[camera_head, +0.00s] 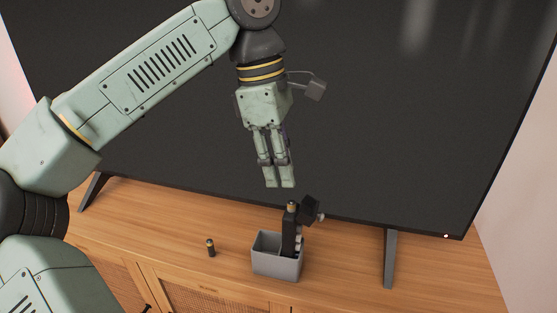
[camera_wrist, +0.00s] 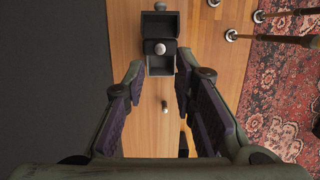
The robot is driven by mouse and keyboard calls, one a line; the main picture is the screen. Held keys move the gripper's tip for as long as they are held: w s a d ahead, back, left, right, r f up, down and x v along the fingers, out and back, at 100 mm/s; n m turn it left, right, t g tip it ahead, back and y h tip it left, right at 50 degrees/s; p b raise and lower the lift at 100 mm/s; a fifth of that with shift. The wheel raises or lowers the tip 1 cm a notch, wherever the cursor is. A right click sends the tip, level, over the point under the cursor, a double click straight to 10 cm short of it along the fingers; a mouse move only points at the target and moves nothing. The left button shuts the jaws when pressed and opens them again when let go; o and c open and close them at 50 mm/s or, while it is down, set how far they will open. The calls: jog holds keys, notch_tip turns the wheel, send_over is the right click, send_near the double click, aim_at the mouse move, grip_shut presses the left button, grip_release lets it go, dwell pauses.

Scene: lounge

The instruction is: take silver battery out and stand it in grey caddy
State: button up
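A grey caddy (camera_head: 265,262) stands on the wooden cabinet; its rim also shows in the wrist view (camera_wrist: 160,72). A black upright case (camera_head: 290,232) stands in its right part, with a dark lid (camera_head: 310,207) tilted open to the right. A battery (camera_head: 292,206) with a coppery tip pokes from the case top; its round end looks silver in the wrist view (camera_wrist: 160,48). A dark battery with a coppery top (camera_head: 211,248) stands left of the caddy, also in the wrist view (camera_wrist: 165,107). My gripper (camera_head: 279,186) is open and empty, above the case.
A large dark television screen (camera_head: 150,120) rises behind, close to my gripper. Its stand legs (camera_head: 391,258) rest on the cabinet top (camera_head: 340,255). Small pale parts (camera_head: 299,243) show beside the case. The wood left of the caddy is mostly clear. A patterned rug (camera_wrist: 280,100) lies below.

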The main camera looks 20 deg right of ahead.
aim_at(290, 201)
jog(key=shift+s+d+f+b, duration=0.1)
jog(key=shift+d+f+b, duration=0.1)
jog(key=shift+f+b, duration=0.65)
jog(key=shift+s+d+f+b, duration=0.15)
jog(key=shift+f+b, duration=0.25)
jog(key=shift+f, duration=0.8)
jog(key=shift+s+d+f+b, duration=0.1)
jog(key=shift+d+f+b, duration=0.1)
jog(key=shift+f+b, duration=0.65)
jog(key=shift+f, duration=0.2)
jog(key=shift+c, duration=0.2)
grip_shut()
jog(key=shift+r+p, duration=0.1)
jog(key=shift+p, duration=0.2)
jog(key=shift+r+p, duration=3.2)
jog(key=shift+r, duration=0.5)
